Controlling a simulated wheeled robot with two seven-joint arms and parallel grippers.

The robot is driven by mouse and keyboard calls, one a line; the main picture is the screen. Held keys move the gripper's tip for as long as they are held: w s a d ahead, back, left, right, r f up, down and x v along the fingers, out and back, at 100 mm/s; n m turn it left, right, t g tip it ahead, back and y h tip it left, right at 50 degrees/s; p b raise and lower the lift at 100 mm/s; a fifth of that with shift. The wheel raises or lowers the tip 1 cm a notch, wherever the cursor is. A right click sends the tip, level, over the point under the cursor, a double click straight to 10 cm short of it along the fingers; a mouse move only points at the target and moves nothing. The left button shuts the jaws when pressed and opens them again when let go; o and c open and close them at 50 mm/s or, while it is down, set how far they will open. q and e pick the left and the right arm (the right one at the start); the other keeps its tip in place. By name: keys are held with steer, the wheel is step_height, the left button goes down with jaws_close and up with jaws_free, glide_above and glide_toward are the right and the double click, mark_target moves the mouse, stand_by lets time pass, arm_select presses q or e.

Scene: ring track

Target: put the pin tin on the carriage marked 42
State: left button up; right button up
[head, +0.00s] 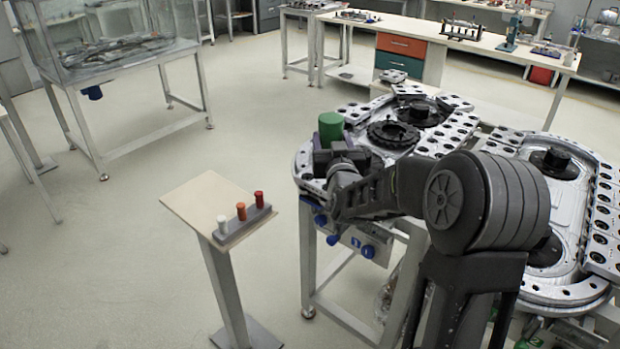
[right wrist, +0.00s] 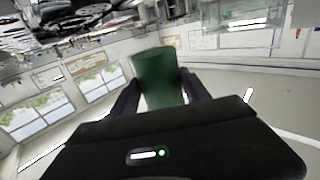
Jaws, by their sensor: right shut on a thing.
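A green cylindrical tin (head: 331,124) stands upright in my right gripper (head: 335,150), over the near left end of the ring track (head: 303,165). The right wrist view shows the tin (right wrist: 158,72) between the two dark fingers of the gripper (right wrist: 160,95), which are shut on it. I cannot tell whether the tin's base touches anything below. Silver carriages with dark round holes (head: 455,128) line the track. No number 42 can be read on any of them. My right forearm hides part of the track. My left gripper is not in view.
A small stand (head: 195,195) left of the track bears a grey strip with white, orange and red pegs (head: 241,211). A glass-sided case (head: 120,50) stands at the back left. A workbench with drawers (head: 400,45) is behind the track. The floor between stand and case is clear.

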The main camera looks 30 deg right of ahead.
steer(key=shift+s+d+r, duration=0.2)
steer(key=shift+d+r, duration=0.15)
steer(key=shift+d, duration=0.3)
glide_above(324, 184)
steer(key=s+d, duration=0.2)
steer(key=shift+w+f, duration=0.15)
steer(key=shift+f, duration=2.8)
step_height(324, 184, down, 4)
steer(key=shift+d+r, duration=0.1)
steer(key=shift+f, duration=0.2)
